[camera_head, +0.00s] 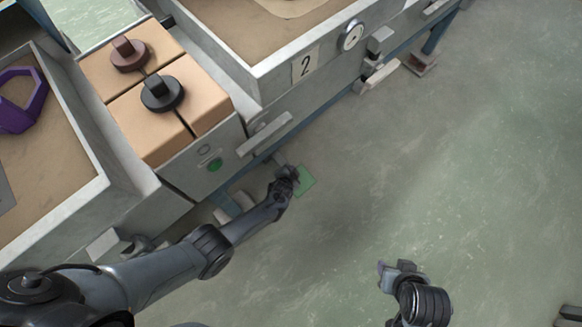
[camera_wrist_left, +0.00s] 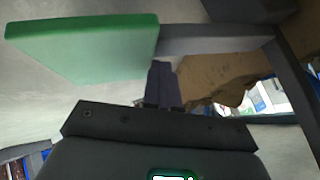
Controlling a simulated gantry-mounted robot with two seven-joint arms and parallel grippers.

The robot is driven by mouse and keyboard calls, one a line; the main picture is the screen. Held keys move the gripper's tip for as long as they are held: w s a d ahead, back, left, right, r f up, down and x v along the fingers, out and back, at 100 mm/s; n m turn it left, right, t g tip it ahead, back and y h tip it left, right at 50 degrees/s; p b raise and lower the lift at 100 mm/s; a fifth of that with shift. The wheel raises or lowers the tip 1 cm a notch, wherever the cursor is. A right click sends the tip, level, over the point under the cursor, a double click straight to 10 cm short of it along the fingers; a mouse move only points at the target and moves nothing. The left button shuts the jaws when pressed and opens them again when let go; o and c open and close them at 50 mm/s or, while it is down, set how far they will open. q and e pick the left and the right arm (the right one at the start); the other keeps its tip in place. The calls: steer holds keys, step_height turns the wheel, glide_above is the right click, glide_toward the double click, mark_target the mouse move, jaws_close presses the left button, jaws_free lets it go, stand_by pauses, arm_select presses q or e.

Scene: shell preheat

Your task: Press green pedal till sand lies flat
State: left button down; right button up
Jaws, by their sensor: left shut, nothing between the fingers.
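The green pedal (camera_head: 306,182) is low by the floor, in front of the bench. My left gripper (camera_head: 294,176) is shut and empty, at the pedal's left edge and covering part of it. In the left wrist view the green pedal (camera_wrist_left: 80,48) fills the upper left, and the closed fingertips (camera_wrist_left: 163,75) are by its right end; contact cannot be told. Sand (camera_head: 235,20) lies in the box marked 2, with a paler patch at the top picture edge. More sand (camera_head: 70,165) lies in the left box. My right gripper (camera_head: 386,276) hangs over the floor, its jaws unclear.
Tan blocks with a brown knob (camera_head: 129,54) and a black knob (camera_head: 162,93) sit between the boxes. A green button (camera_head: 215,164) is on the bench front. A purple ring-like part (camera_head: 22,112) lies in the left box. A dial (camera_head: 351,36) is on box 2.

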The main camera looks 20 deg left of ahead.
arm_select(q)
steer(key=shift+s+d+f, duration=0.1)
steer(key=shift+s+f, duration=0.05)
steer(key=shift+f, duration=0.3)
stand_by(0.6)
steer(key=shift+r, duration=0.1)
stand_by(0.3)
steer(key=shift+r+p, duration=0.35)
steer(key=shift+p, duration=0.1)
step_height(320, 180, up, 4)
steer(key=p, duration=0.4)
steer(key=shift+s+d+r+p, duration=0.2)
steer(key=shift+d+r+p, duration=0.05)
steer(key=shift+r+p, duration=0.3)
steer(key=shift+w+a+r, duration=0.1)
steer(key=shift+w+a, duration=0.1)
steer(key=shift+a, duration=0.05)
